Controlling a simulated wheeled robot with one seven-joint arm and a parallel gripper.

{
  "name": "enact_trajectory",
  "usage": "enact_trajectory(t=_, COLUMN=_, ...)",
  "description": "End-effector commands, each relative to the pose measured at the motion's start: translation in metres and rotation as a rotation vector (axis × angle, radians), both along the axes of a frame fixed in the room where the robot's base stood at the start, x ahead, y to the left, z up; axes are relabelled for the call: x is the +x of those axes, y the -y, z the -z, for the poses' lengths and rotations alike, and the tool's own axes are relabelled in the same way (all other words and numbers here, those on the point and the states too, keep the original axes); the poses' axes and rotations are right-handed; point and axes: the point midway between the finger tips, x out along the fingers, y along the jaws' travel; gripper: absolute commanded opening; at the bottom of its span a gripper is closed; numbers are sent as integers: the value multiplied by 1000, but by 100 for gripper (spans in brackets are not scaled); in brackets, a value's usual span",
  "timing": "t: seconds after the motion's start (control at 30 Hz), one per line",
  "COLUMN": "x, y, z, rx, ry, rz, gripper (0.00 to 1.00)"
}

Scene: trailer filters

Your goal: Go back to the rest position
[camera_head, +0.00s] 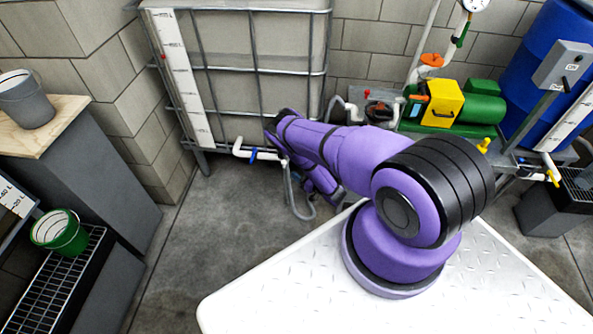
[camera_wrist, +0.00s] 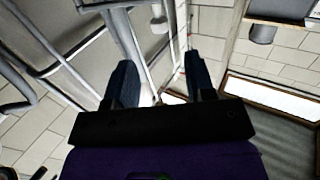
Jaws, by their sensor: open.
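My gripper (camera_wrist: 158,76) shows in the wrist view with its two dark fingers spread apart and nothing between them. In the head view my purple arm reaches from the white base top toward the caged tank. Its far end is bent down near the tank's lower front, and the fingers cannot be made out there. The tank (camera_head: 232,75), in a grey metal cage with a white level scale, stands against the block wall. Grey bars of a frame show close around the fingers in the wrist view, and I cannot tell whether anything touches.
A grey bucket (camera_head: 24,98) stands on a wooden-topped counter at the left. A green bucket (camera_head: 60,233) sits on a grate below. A hose (camera_head: 294,195), a green and yellow pump (camera_head: 440,102) and a blue barrel (camera_head: 545,75) are beyond my arm. Floor at centre left is clear.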

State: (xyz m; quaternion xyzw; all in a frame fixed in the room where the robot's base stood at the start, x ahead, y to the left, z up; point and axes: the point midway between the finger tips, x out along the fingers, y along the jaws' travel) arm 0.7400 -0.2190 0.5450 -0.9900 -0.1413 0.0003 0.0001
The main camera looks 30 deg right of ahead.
Motion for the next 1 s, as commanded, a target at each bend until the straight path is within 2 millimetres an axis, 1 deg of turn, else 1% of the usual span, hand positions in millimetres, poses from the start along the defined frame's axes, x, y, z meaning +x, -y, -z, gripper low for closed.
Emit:
enact_trajectory(t=0.43, x=1, y=0, z=0, rx=0, ry=0, rz=0, gripper=50)
enact_trajectory(t=0.5, x=4, y=0, z=-3, rx=-3, ry=1, rz=4, gripper=50)
enact_trajectory(t=0.57, x=12, y=1, z=-9, rx=-8, ry=-1, rz=13, gripper=50)
enact_trajectory(t=0.67, x=37, y=4, z=-26, rx=-24, ry=-11, rz=44, gripper=50)
enact_trajectory(t=0.77, x=70, y=9, z=-54, rx=-45, ry=-28, rz=90, gripper=50)
enact_trajectory(t=0.8, x=84, y=11, z=-67, rx=-52, ry=-37, rz=111, gripper=50)
enact_trajectory(t=0.87, x=103, y=14, z=-86, rx=-63, ry=-52, rz=141, gripper=50)
enact_trajectory(t=0.9, x=115, y=16, z=-99, rx=-68, ry=-62, rz=161, gripper=50)
enact_trajectory(t=0.97, x=131, y=18, z=-119, rx=-76, ry=-80, rz=190, gripper=50)
enact_trajectory(t=1.0, x=142, y=19, z=-133, rx=-82, ry=-90, rz=209, gripper=50)
